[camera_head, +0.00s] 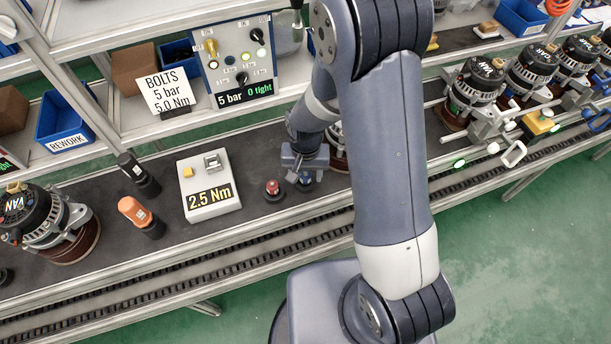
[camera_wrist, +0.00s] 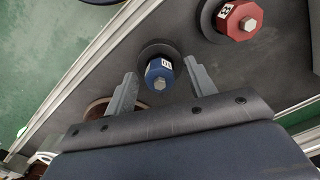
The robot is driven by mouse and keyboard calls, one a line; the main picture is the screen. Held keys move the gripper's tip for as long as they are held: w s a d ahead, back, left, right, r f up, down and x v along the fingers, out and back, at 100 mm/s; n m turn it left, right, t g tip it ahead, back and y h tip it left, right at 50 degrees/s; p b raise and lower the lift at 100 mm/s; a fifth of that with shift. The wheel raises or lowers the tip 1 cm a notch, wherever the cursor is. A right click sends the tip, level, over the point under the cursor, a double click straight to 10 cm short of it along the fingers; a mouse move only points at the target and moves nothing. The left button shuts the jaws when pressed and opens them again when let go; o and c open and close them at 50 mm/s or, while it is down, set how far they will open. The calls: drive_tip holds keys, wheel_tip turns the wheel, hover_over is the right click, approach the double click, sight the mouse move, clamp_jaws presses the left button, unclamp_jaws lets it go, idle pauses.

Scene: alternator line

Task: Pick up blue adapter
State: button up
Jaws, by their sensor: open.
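The blue adapter (camera_wrist: 158,70) stands on the dark bench top, on a round black base, with a white label and a metal hex tip. In the wrist view it lies between the two fingers of my gripper (camera_wrist: 162,85), which is open; I cannot tell that either finger touches it. In the head view the blue adapter (camera_head: 305,180) is partly hidden behind my gripper (camera_head: 298,174). A red adapter (camera_head: 272,187) stands just left of it; it also shows in the wrist view (camera_wrist: 238,22) at the upper right.
A white box (camera_head: 208,185) marked 2.5 Nm stands left of the adapters, with an orange-topped tool (camera_head: 138,214) beyond it. A conveyor track (camera_head: 250,253) runs along the front. A reddish-brown round part (camera_head: 338,160) stands close behind my gripper.

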sight(305, 173)
drive_tip(key=shift+c, duration=0.3)
drive_tip(key=c, duration=0.9)
wheel_tip(305, 173, up, 10)
drive_tip(key=shift+b, duration=0.5)
drive_tip(key=shift+o, duration=1.4)
drive_tip(key=shift+c, duration=1.4)
